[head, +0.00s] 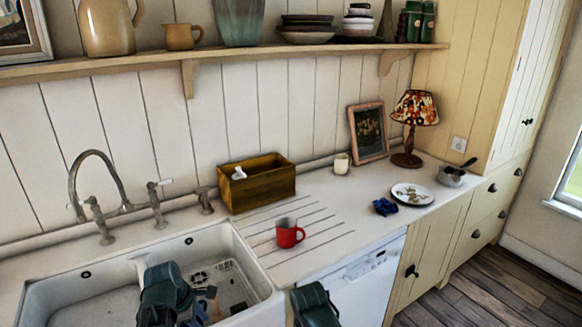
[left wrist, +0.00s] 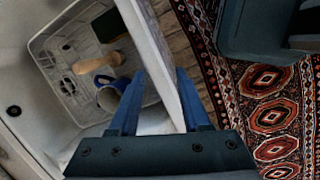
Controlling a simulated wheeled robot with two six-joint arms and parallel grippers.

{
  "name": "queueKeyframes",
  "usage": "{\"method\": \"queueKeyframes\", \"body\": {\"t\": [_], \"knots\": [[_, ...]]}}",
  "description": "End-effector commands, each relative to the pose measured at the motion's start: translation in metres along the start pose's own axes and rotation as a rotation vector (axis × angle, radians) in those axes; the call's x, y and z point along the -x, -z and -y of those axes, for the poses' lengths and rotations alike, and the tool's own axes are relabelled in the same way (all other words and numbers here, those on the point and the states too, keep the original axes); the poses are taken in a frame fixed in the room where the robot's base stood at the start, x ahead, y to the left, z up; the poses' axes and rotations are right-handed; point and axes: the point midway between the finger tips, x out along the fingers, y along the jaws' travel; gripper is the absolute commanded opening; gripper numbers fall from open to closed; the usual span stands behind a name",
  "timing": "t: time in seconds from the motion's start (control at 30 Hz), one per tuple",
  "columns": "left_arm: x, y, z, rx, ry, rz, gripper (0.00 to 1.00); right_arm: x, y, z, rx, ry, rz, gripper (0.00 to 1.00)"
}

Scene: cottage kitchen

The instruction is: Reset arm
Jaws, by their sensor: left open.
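My left gripper (left wrist: 158,75) is open, with its two blue fingers apart in the left wrist view. The white front wall of the sink (left wrist: 148,40) shows between the fingers; I cannot tell whether they touch it. In the head view my left arm reaches over the sink (head: 95,290), and the gripper (head: 200,308) is mostly hidden behind the arm. Nothing is seen held in it. Part of my right arm shows at the bottom of the head view, but its gripper is not seen.
A rack (left wrist: 62,50) in the sink holds a blue mug (left wrist: 108,97), a wooden-handled brush (left wrist: 97,63) and a dark green item (left wrist: 108,25). A red mug (head: 289,233), wooden box (head: 262,188), dark blue item (head: 385,207), plate (head: 412,193) and lamp (head: 413,110) stand along the counter.

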Motion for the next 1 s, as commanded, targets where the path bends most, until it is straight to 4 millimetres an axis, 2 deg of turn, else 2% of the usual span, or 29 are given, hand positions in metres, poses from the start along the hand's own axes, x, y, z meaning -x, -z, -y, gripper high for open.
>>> {"method": "queueKeyframes", "body": {"t": [0.17,0.3,0.5,0.6,0.8,1.0], "knots": [[-0.031,-0.043,0.03,-0.468,0.079,-0.043,0.47,-0.02,0.001,0.002,0.0,0.0,0.0,0.0],[-0.054,-0.081,0.064,-0.974,0.174,-0.072,0.47,-0.036,0.002,0.003,0.0,0.0,0.0,0.0],[-0.076,-0.119,0.107,-1.607,0.313,-0.081,0.47,-0.053,0.003,0.005,0.0,0.0,0.0,0.0],[-0.082,-0.13,0.122,-1.829,0.37,-0.076,0.47,-0.059,0.003,0.006,0.0,0.0,0.0,0.0],[-0.086,-0.14,0.136,-2.053,0.431,-0.066,0.47,-0.063,0.004,0.006,0.0,0.0,0.0,0.0],[-0.086,-0.141,0.137,-2.077,0.438,-0.064,0.47,-0.062,0.004,0.006,0.0,0.0,0.0,0.0]]}}
